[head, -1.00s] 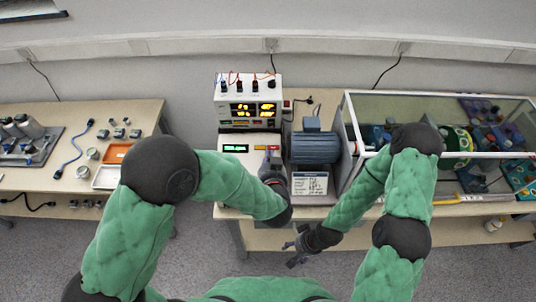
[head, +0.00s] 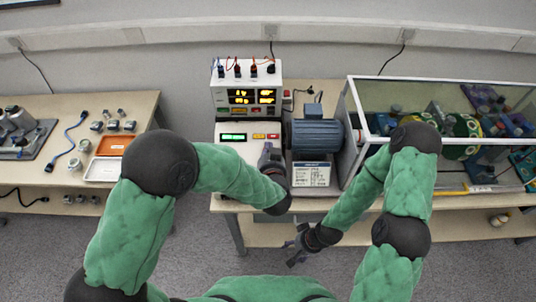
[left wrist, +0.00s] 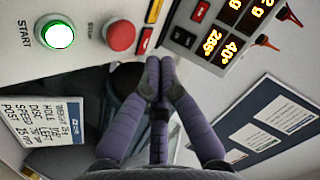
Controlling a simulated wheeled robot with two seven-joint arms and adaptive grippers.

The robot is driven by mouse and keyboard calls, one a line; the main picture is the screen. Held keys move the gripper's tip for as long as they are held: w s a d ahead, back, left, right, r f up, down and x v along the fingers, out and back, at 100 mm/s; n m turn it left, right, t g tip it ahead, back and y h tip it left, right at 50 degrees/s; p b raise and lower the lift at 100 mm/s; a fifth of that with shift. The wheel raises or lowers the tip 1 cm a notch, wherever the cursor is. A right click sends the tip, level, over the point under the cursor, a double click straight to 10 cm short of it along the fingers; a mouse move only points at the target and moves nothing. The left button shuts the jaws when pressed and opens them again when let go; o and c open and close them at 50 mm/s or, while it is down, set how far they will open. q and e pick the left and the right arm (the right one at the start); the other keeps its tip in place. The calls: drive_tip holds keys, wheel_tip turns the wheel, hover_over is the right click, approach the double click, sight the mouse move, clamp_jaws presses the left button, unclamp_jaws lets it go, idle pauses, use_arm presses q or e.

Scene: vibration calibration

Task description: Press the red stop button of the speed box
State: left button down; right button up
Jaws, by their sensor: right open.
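The speed box (head: 229,160) is a white console on the middle bench, with a green display. In the left wrist view, its round red stop button (left wrist: 120,35) stands beside the lit green start button (left wrist: 58,36). My left gripper (left wrist: 160,68) has its purple fingers together and empty; in the picture its tips lie below and right of the red button, not covering it. In the head view my left gripper (head: 267,153) is over the box's right front part, and I cannot make out the buttons there. My right gripper (head: 291,250) is open and empty in front of the bench.
A white supply unit (head: 222,96) with lit yellow digits stands behind the box. A blue motor (head: 316,135) and a printed card (head: 311,175) are just right of my left gripper. A glass enclosure (head: 352,110) stands further right. The left bench holds trays and small parts.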

use_arm(q)
drive_tip(key=shift+w+f+b, duration=0.3)
drive_tip(key=shift+f, duration=0.3)
drive_tip(key=shift+w+f+b, duration=0.25)
drive_tip(key=shift+f, duration=0.35)
idle(0.6)
drive_tip(key=shift+w+f, duration=0.2)
drive_tip(key=shift+f, duration=0.15)
drive_tip(key=shift+w+f, duration=0.1)
drive_tip(key=shift+f, duration=0.2)
idle(0.6)
idle(0.4)
drive_tip(key=shift+s+r+p, duration=0.3)
drive_tip(key=shift+r+p, duration=0.25)
drive_tip(key=shift+r, duration=0.25)
